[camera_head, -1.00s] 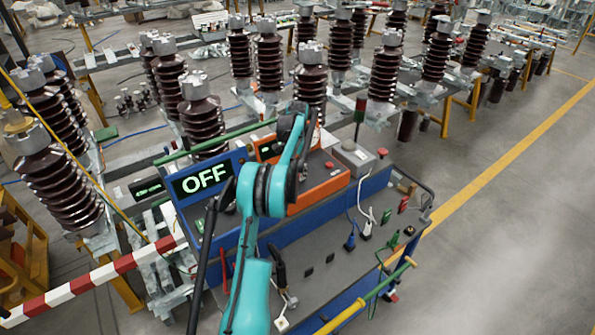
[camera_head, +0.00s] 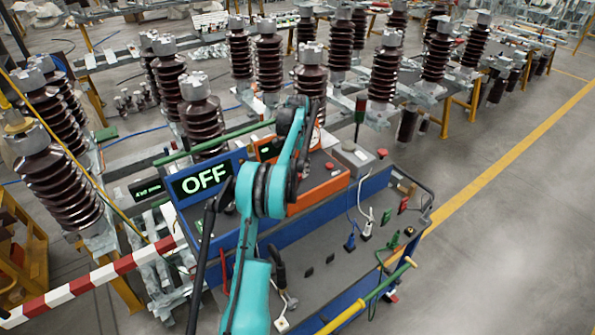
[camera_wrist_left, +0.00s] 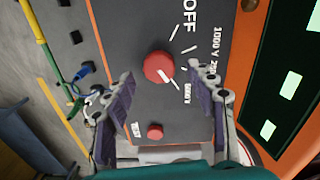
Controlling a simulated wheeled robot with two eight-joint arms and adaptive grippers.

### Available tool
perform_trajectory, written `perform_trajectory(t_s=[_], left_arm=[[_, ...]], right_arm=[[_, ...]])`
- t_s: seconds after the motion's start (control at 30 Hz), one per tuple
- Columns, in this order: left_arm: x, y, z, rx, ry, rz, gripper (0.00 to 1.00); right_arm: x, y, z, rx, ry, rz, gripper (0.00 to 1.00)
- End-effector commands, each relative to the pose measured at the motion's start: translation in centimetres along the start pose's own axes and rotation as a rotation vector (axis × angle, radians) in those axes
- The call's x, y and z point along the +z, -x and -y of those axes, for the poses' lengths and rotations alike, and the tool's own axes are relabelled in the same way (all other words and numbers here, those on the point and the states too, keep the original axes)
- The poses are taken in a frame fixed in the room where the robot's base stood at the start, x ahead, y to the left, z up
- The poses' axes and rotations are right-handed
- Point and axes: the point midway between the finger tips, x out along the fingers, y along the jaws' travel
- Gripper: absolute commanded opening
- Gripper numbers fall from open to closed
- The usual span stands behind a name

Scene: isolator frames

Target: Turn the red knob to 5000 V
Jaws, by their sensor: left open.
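In the left wrist view, the round red knob (camera_wrist_left: 158,67) sits on a dark grey panel (camera_wrist_left: 130,20) with white labels OFF, 1000 V, a partly hidden one and 5000 V. A white line runs from the knob towards the 5000 V label (camera_wrist_left: 187,93); I cannot tell whether it is the knob's pointer or a panel mark. My left gripper (camera_wrist_left: 161,77) is open, with one finger on each side of the knob and gaps between. In the head view, my left arm hides the knob above the orange unit (camera_head: 322,192). My right gripper is not in view.
A smaller red button (camera_wrist_left: 155,131) lies between the fingers in the wrist view. A blue-framed display (camera_head: 205,179) reads OFF. The cart (camera_head: 345,274) carries cables and plugs. Brown insulators (camera_head: 384,70) stand behind it. The floor at right is clear.

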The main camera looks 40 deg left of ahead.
Motion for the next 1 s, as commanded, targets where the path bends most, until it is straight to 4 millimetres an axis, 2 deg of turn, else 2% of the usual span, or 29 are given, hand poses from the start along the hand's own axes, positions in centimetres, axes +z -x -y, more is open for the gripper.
perform_trajectory(t_s=[0.2, 0.4, 0.6, 1.0], left_arm=[[0.0, 5.0, 0.0, 0.0, 0.0, 0.0, 0.56], [0.0, 8.3, 0.0, 0.0, 0.0, 0.0, 0.56], [0.0, 9.6, 0.0, 0.0, 0.0, 0.0, 0.56], [0.0, 9.6, 0.0, 0.0, 0.0, 0.0, 0.56]], right_arm=[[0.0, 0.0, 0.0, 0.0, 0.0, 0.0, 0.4], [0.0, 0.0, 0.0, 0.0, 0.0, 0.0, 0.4], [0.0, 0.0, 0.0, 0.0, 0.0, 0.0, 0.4], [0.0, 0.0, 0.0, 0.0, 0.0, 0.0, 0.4]])
